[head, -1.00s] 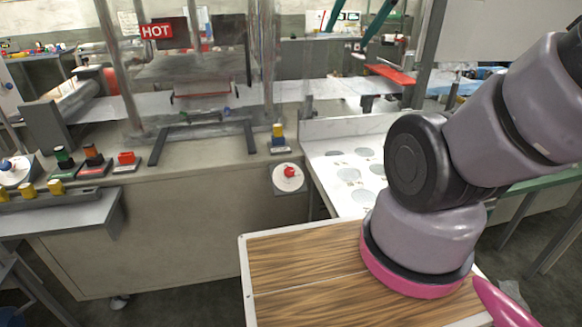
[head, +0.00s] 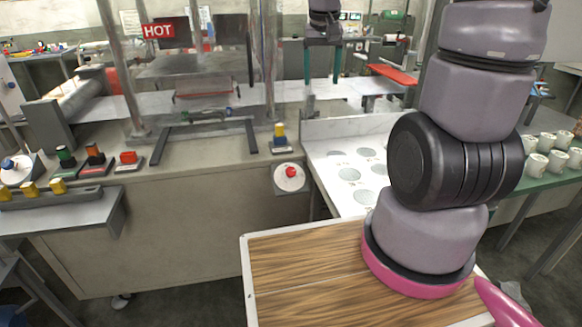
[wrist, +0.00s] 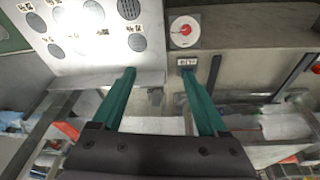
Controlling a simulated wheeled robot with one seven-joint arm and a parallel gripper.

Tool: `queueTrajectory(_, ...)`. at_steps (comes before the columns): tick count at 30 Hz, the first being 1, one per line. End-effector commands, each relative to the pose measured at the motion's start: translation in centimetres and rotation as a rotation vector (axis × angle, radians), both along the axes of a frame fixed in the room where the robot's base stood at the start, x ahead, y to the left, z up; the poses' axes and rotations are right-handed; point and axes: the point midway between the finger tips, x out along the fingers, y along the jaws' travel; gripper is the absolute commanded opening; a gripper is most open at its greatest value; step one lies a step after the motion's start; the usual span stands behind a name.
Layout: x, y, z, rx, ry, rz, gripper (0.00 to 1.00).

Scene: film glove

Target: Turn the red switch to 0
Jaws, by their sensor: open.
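In the wrist view the gripper (wrist: 158,72) is clear of the switch, with the left finger near the perforated white plate.
A white plate with round grilles (head: 352,160) lies right of the switch. A yellow-and-blue button block (head: 279,138) stands above it. White mugs (head: 537,165) stand on a green table at right. Space before the switch looks clear.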

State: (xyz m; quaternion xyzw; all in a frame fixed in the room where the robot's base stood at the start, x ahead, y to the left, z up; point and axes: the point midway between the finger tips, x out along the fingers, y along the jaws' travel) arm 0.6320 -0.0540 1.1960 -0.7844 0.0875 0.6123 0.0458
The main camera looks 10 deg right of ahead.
Motion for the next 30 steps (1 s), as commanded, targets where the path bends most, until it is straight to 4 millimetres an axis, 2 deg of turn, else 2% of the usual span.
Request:
queueTrajectory(1, 1.1, 0.3, -1.9, -0.007, 0.032, 0.016, 0.76)
queueTrajectory(6, 4.0, 1.5, -7.4, -0.015, 0.107, 0.072, 0.76)
queueTrajectory(15, 7.1, 4.5, -17.4, 0.026, 0.212, 0.159, 0.76)
queueTrajectory(19, 7.5, 5.6, -20.1, 0.047, 0.235, 0.179, 0.76)
queueTrajectory(26, 7.8, 6.2, -22.1, 0.060, 0.246, 0.190, 0.76)
queueTrajectory(30, 7.7, 6.2, -24.1, 0.060, 0.248, 0.192, 0.76)
